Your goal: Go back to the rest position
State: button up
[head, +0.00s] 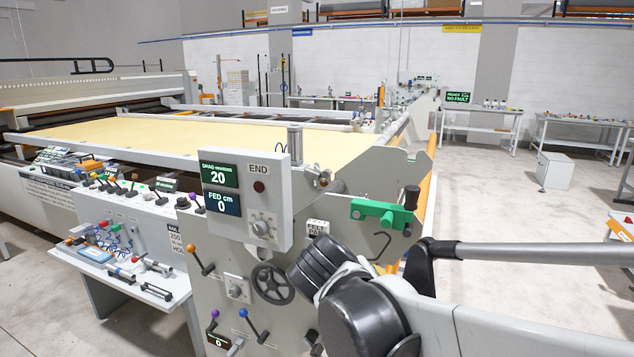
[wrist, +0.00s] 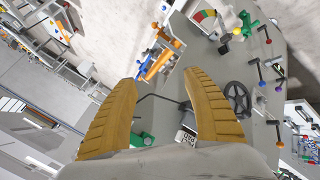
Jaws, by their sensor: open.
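My gripper (wrist: 160,82) shows in the wrist view as two ribbed tan fingers, spread apart with nothing between them. Beyond the fingers is the grey end plate (wrist: 212,62) of the quilting gantry, with a black handwheel (wrist: 238,97) right of the right finger. In the head view my arm reaches in from the right, in front of the gantry's end; the gripper itself cannot be made out there. The handwheel (head: 272,283) stands left of my arm's dark joint. A green block (head: 380,214) with a black handle sits on the end plate above my arm.
A control box (head: 246,195) reads DRAG newtons 20 and FED cm 0. An orange-knobbed lever (head: 202,261) and a blue-knobbed lever (head: 254,326) stick out below it. A side shelf (head: 118,272) holds tools at left. The floor (head: 500,200) at right is largely open.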

jog(key=s+d+f+m+y, duration=0.2)
jog(key=s+d, duration=0.2)
jog(key=s, duration=0.4)
jog(key=s+d+f+m+y, duration=0.2)
jog(key=s+d, duration=0.3)
jog(key=s, duration=0.4)
jog(key=shift+f+g, duration=0.3)
jog(key=shift+f, duration=0.4)
jog(key=shift+w, duration=0.1)
